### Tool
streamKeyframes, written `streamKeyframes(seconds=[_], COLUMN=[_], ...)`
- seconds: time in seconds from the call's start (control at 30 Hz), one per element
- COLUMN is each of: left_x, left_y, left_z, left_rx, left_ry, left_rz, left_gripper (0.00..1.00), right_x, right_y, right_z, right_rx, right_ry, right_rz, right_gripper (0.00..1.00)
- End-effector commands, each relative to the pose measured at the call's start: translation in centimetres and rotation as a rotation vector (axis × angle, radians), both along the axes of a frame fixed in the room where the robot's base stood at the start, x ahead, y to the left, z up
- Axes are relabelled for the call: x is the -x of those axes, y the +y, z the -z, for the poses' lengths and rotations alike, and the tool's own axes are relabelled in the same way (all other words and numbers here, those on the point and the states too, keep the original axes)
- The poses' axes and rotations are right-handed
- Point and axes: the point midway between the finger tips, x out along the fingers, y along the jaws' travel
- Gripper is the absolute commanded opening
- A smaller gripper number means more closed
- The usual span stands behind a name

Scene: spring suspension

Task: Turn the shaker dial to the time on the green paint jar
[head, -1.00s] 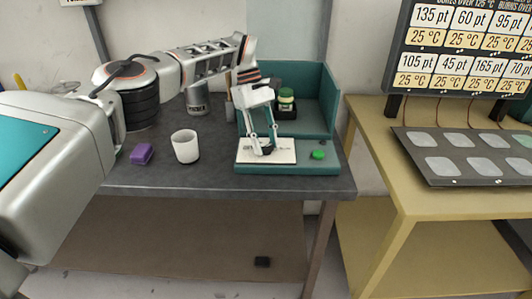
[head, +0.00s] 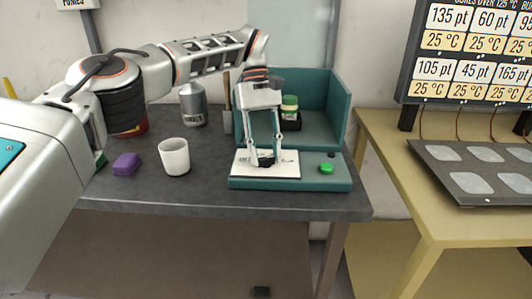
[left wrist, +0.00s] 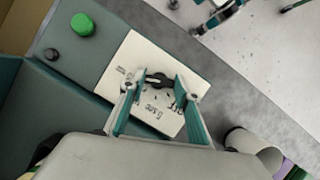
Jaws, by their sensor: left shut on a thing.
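The paint shaker (head: 335,178) is a teal unit with a tall back on the dark bench. Its white dial plate (head: 288,166) carries printed marks; "OFF" and a "sec" mark show in the left wrist view. The small black dial (left wrist: 157,79) sits between my left fingertips. My left gripper (head: 265,160) points down and is shut on the dial. The green paint jar (head: 289,102) stands in a black holder in the shaker's bay. Its label is too small to read. Part of my right gripper (left wrist: 215,15) shows at the top edge of the left wrist view.
A green button (head: 326,168) and a small dark knob (head: 331,155) are right of the plate. A white cup (head: 174,157), a purple block (head: 126,164) and a metal can (head: 193,104) stand to the left. A yellow table (head: 385,150) is at right.

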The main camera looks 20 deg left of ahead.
Motion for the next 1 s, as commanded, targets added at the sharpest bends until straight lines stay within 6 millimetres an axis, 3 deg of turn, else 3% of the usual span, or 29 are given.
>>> streamKeyframes(seconds=[0.2, 0.23, 0.3, 0.83, 1.0], left_x=[0.0, 0.0, 0.0, 0.0, 0.1], left_y=[0.1, 0.1, 0.1, 0.0, 0.0], left_z=[0.2, 0.2, 0.2, 0.0, -0.4], left_rx=[-0.003, -0.003, -0.003, -0.001, 0.0], left_ry=[0.0, 0.0, 0.0, 0.0, -0.004], left_rz=[0.0, 0.0, 0.0, -0.002, -0.016], left_gripper=[0.1, 0.34, 0.49, 0.49, 0.49], right_x=[0.1, 0.1, 0.1, 0.3, -0.3], right_y=[0.1, 0.1, 0.1, 0.0, 0.0], right_z=[0.0, 0.0, 0.0, 0.3, -0.9], right_rx=[-0.003, -0.003, -0.004, -0.004, -0.003], right_ry=[0.001, 0.002, 0.003, 0.009, -0.011], right_rz=[0.0, 0.0, 0.001, 0.006, 0.005], right_gripper=[0.4, 0.4, 0.4, 0.4, 0.4])
